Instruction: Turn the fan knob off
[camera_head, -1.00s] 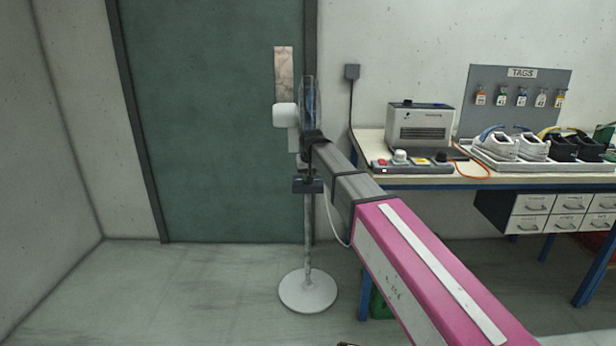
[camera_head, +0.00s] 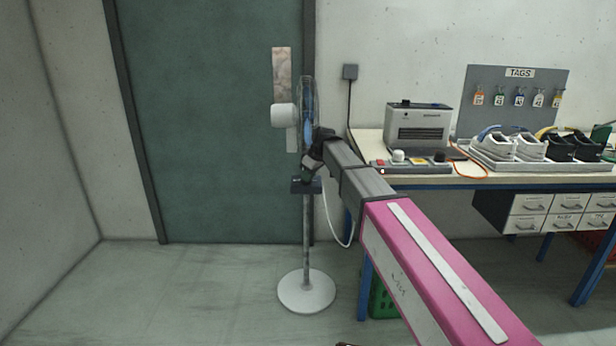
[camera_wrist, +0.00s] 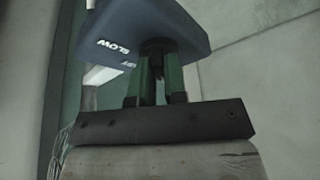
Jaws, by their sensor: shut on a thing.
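The white pedestal fan (camera_head: 284,117) stands on a round white base (camera_head: 306,291) in front of the green door, seen side-on in the head view. Its dark blue control box (camera_head: 301,186) sits partway up the pole. In the wrist view the box face (camera_wrist: 180,30) fills the top, with white lettering reading "SLOW" and part of another word. The dark round knob (camera_wrist: 158,46) shows on that face between my fingers. My gripper (camera_wrist: 157,62) is shut on the knob, with one greenish finger on each side. The knob's pointer and exact setting are hidden.
A workbench (camera_head: 455,182) stands to the right, with a grey machine (camera_head: 418,128), a control panel with buttons and a tray of shoes (camera_head: 545,165). A white cable (camera_head: 333,225) hangs near my arm. The floor left of the fan is clear.

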